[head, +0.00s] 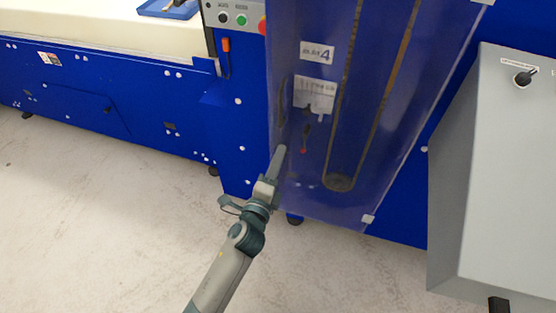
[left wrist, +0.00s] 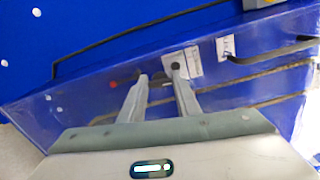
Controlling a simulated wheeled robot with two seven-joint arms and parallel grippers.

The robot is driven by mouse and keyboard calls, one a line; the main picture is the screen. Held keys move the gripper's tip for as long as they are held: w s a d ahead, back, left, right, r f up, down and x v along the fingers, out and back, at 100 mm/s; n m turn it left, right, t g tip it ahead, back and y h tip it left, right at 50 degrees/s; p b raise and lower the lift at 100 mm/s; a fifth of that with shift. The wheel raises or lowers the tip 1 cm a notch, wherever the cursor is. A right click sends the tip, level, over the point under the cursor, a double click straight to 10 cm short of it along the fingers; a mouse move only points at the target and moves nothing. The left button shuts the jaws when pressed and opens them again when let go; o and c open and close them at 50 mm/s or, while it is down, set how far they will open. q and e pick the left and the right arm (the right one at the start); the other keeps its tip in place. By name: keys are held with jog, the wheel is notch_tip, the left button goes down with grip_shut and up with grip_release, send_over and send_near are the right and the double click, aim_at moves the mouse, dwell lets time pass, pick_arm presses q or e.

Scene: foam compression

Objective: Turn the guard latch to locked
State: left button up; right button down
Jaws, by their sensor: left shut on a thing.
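The guard (head: 305,185) is a tall see-through blue panel on the front of the blue machine; its face also shows in the left wrist view (left wrist: 80,98). A dark bar handle (head: 283,98) runs along its left edge, and a dark bar shows above my fingers in the left wrist view (left wrist: 110,45). My left gripper (head: 281,150) is at the guard's lower left edge. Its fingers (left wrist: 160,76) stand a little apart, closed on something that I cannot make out. I cannot tell which part is the latch. My right gripper is out of view.
A small red-tipped lever (head: 304,150) shows at the guard. A grey box (head: 490,180) with a black knob (head: 523,78) stands at the right. A button panel (head: 235,18) and an orange-topped part (head: 226,44) are at the upper middle. The floor (head: 110,210) in front is clear.

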pick_arm(q)
jog(key=shift+f+n, duration=0.1)
jog(key=shift+n, duration=0.9)
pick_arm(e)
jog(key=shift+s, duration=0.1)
pick_arm(q)
jog(key=o, duration=1)
jog(key=shift+o, duration=0.2)
jog(key=shift+s+a, duration=0.1)
jog(key=shift+s, duration=0.05)
jog(key=b+v, duration=0.3)
jog(key=v, duration=1.4)
jog(key=shift+b, duration=0.4)
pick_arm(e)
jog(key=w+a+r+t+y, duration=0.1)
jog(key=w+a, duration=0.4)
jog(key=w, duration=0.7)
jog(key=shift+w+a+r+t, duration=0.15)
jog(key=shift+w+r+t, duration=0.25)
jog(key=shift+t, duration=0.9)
